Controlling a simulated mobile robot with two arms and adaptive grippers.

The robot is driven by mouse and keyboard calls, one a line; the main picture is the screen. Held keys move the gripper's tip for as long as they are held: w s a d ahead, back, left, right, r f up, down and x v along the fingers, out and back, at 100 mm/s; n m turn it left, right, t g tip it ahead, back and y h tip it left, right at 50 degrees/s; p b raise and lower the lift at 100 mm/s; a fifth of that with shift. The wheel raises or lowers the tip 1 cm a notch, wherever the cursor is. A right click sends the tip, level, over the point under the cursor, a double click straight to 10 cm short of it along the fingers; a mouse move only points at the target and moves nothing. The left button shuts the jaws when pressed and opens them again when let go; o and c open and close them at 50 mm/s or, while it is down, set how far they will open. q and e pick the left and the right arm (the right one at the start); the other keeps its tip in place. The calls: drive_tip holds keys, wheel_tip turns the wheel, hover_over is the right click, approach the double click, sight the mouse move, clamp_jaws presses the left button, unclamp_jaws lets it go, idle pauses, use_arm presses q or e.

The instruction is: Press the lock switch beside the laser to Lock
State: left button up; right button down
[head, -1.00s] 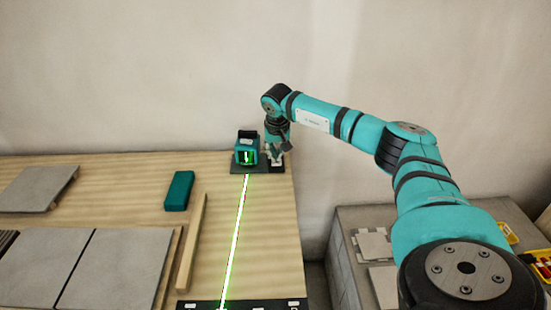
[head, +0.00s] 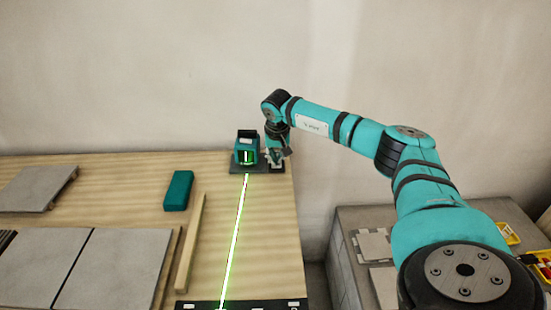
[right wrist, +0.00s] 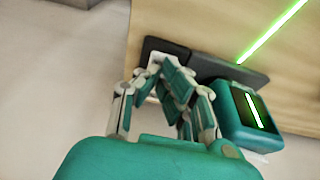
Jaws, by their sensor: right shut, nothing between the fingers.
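The teal laser (head: 246,151) stands on a dark base plate (head: 240,170) at the back right of the wooden table and casts a green line. My right gripper (head: 276,164) is shut and empty, pointing down close over the right end of the plate, just right of the laser. In the right wrist view the fingertips (right wrist: 157,62) are together at the dark plate (right wrist: 215,66), with the laser (right wrist: 238,112) beside them. My left gripper is out of view.
A teal block (head: 178,191) and a wooden strip (head: 189,243) lie left of the green line. Grey tiles (head: 115,265) cover the left of the table. A dark strip (head: 240,304) crosses its front. A lower grey surface (head: 350,222) stands to the right, past a gap.

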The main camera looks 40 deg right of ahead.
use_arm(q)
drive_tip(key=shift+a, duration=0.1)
use_arm(e)
wheel_tip(320, 180, up, 3)
drive_tip(key=shift+f+p, duration=0.2)
drive_tip(key=shift+p, duration=0.95)
wheel_tip(320, 180, up, 3)
drive_tip(key=shift+f+p, duration=0.2)
drive_tip(key=shift+p, duration=0.95)
use_arm(q)
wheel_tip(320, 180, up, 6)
drive_tip(key=p, duration=0.1)
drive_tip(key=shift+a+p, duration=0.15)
drive_tip(key=shift+p, duration=0.15)
use_arm(e)
drive_tip(key=shift+r, duration=0.95)
